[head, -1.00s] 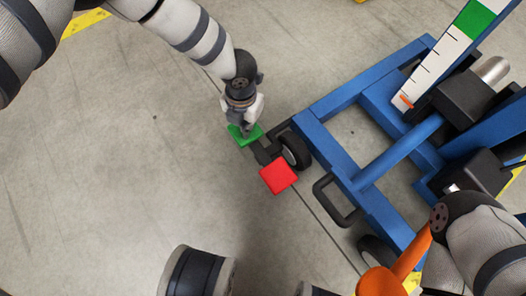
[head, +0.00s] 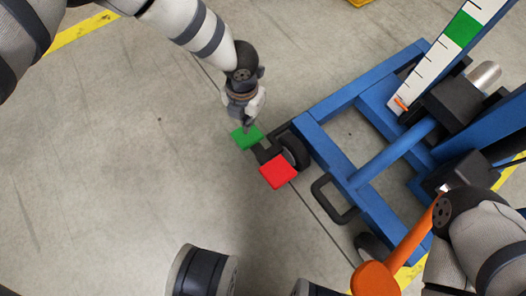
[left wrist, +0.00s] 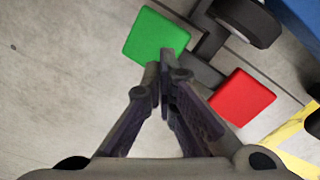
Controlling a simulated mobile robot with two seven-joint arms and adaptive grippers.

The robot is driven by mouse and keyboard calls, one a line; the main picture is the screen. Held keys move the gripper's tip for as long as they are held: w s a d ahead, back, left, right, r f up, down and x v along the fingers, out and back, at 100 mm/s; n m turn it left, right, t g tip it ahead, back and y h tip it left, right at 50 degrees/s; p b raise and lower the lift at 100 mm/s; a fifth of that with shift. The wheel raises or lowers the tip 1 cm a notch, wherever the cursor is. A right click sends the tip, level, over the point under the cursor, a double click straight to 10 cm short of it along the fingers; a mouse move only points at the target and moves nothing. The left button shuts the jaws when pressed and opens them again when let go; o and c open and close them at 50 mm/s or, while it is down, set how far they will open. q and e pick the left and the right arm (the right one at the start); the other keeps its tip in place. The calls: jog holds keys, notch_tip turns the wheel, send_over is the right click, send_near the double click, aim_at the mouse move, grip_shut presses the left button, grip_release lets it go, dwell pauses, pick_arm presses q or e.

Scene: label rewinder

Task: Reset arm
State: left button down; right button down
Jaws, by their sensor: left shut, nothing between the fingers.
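My left gripper (head: 245,124) is shut and empty, just above the near edge of a green pedal (head: 246,138). In the left wrist view the shut fingertips (left wrist: 160,70) overlap the lower edge of the green pedal (left wrist: 156,36); I cannot tell whether they touch it. A red pedal (head: 278,171) lies to the lower right of the green one, and it also shows in the left wrist view (left wrist: 242,97). My right arm is at the lower right by an orange lever (head: 405,252); its fingers are hidden.
A blue wheeled frame (head: 345,160) fills the right side, with a black wheel (head: 295,151) beside the pedals and a black loop handle (head: 334,198). A white scale with a green band (head: 462,29) rises at the upper right. Open concrete floor lies left.

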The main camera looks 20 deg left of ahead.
pick_arm(q)
notch_tip(320, 180, up, 4)
jog(key=shift+f+p, duration=0.25)
jog(key=shift+p, duration=0.5)
